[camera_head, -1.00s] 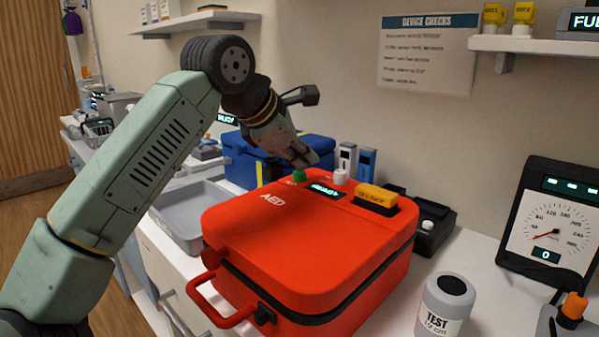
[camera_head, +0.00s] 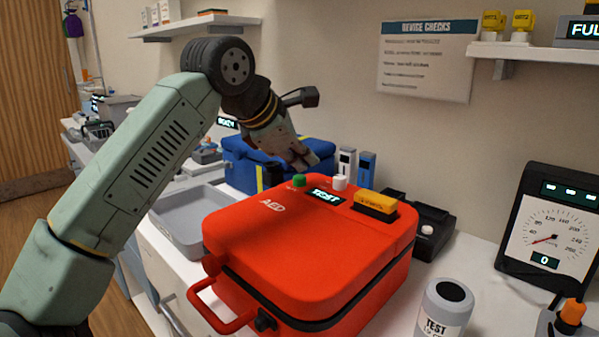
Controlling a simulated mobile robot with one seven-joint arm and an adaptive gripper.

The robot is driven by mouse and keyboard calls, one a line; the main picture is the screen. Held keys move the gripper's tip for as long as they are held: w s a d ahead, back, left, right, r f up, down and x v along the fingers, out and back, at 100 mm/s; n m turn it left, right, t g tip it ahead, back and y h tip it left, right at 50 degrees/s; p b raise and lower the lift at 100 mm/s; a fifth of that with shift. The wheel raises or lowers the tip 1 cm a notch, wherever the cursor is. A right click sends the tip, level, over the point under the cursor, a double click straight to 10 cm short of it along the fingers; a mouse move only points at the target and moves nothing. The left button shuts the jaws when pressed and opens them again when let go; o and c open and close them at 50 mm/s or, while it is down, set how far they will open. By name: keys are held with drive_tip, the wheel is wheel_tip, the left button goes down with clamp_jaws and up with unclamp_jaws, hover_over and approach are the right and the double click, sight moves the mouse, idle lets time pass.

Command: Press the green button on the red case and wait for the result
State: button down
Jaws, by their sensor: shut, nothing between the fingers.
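The red AED case (camera_head: 300,255) sits on the white counter. The green button (camera_head: 299,181) stands near the back left of its top. Beside it, a small display (camera_head: 325,197) reads "TEST". A white knob (camera_head: 339,183) and a yellow block (camera_head: 376,201) are further right on the case. My gripper (camera_head: 306,162) is shut and empty, pointing down just above and behind the green button in the picture. A small gap shows between the fingertips and the button.
A blue case (camera_head: 240,165) stands behind my gripper. A grey tray (camera_head: 185,225) lies to the left. A test canister (camera_head: 445,308) and a gauge (camera_head: 552,232) stand at the right. A dark device (camera_head: 432,230) sits behind the case.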

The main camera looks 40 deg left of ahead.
sight(302, 178)
drive_tip(key=shift+r, duration=0.3)
wheel_tip(302, 178, up, 5)
drive_tip(key=p, duration=0.4)
idle(1.0)
